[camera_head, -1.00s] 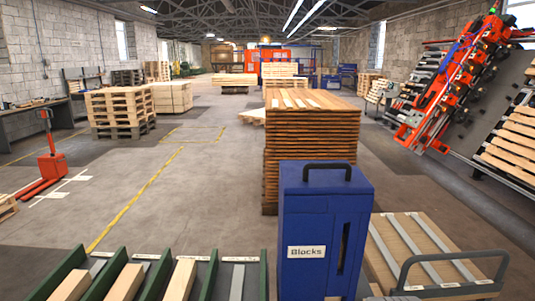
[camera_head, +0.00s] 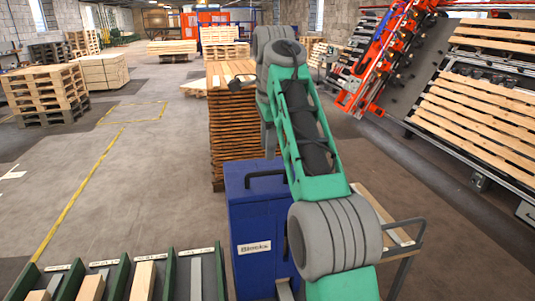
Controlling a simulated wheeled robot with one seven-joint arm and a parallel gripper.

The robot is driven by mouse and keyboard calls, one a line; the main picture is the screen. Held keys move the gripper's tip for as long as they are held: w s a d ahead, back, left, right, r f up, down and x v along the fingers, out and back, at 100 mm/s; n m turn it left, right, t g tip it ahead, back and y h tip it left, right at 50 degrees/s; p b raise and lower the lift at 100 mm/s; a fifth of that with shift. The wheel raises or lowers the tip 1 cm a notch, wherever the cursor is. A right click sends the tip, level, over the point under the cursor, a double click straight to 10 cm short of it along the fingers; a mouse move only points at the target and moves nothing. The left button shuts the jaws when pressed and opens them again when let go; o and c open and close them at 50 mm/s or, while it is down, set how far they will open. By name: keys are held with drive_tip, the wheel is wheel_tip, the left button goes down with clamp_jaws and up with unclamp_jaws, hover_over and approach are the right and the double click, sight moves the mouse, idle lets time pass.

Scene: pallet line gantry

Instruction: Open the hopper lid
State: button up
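The hopper is a tall blue box (camera_head: 262,222) with a white label (camera_head: 254,247), at the lower middle of the head view. Its blue lid (camera_head: 236,177) looks shut, with a dark bar handle (camera_head: 264,178) on top. My green and grey arm rises in front of the hopper's right side and hides part of the lid and the handle's right end. A small dark part, perhaps my gripper (camera_head: 240,96), shows left of the arm's far end, above the handle in the picture. Its fingers cannot be made out, and I see nothing held.
A stack of brown boards (camera_head: 232,140) stands behind the hopper. Green-walled bays (camera_head: 118,281) with wooden blocks lie at the lower left. A cart with a grey rail (camera_head: 405,248) is close on the right. The floor at left is open.

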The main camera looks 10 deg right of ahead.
sight(267, 172)
drive_tip(key=f, duration=0.2)
drive_tip(key=w+f, duration=0.1)
drive_tip(key=f, duration=0.4)
drive_tip(key=shift+w+f, duration=0.25)
clamp_jaws()
idle(1.1)
